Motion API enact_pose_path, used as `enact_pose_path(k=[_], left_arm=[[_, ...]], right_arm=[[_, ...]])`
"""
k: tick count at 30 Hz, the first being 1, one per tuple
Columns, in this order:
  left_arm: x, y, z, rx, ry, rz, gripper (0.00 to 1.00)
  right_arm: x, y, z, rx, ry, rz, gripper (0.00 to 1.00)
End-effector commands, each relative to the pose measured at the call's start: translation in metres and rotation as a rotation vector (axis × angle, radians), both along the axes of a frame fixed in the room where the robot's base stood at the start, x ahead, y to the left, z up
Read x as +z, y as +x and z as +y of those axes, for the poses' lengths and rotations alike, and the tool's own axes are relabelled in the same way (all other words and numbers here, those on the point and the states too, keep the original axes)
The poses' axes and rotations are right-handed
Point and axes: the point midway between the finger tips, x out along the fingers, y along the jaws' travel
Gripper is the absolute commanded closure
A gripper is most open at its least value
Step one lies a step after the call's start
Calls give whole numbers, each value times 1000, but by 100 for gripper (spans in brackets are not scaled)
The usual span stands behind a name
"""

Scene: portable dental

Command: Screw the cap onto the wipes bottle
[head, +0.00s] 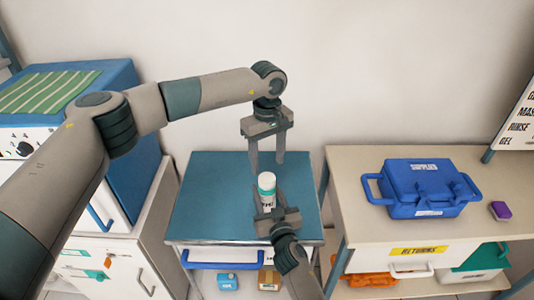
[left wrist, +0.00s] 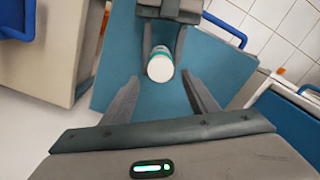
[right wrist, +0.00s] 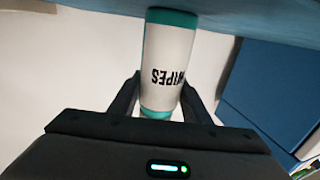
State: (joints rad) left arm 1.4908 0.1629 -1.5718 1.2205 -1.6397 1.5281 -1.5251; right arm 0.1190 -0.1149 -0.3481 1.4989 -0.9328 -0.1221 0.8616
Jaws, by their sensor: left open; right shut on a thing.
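The white wipes bottle (head: 268,204), with teal bands, stands upright on the blue top of the cart (head: 220,190). My right gripper (head: 270,206) is shut around the bottle's body from the front; the "WIPES" label (right wrist: 168,75) shows upside down in the right wrist view. A white cap (head: 267,180) sits on the bottle's top and shows as a white disc in the left wrist view (left wrist: 160,70). I cannot tell how tightly it is seated. My left gripper (head: 267,165) points down above the cap, open, its fingers apart on either side and not touching it.
A blue supplies case (head: 420,188) and a purple block (head: 501,210) are on the beige table at right. A blue cabinet with a striped green cloth (head: 50,92) stands at left. The cart top around the bottle is clear.

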Motion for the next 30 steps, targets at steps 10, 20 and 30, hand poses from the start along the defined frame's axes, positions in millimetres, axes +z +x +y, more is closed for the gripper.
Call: enact_pose_path(k=[10,20,30], left_arm=[[4,0,0,527,0,1,46],[8,0,0,1031,0,3,46],[12,0,0,1551,1,5,46]], right_arm=[[-1,0,0,0,0,1,100],[-1,0,0,0,0,1,100],[0,0,0,0,0,1,100]])
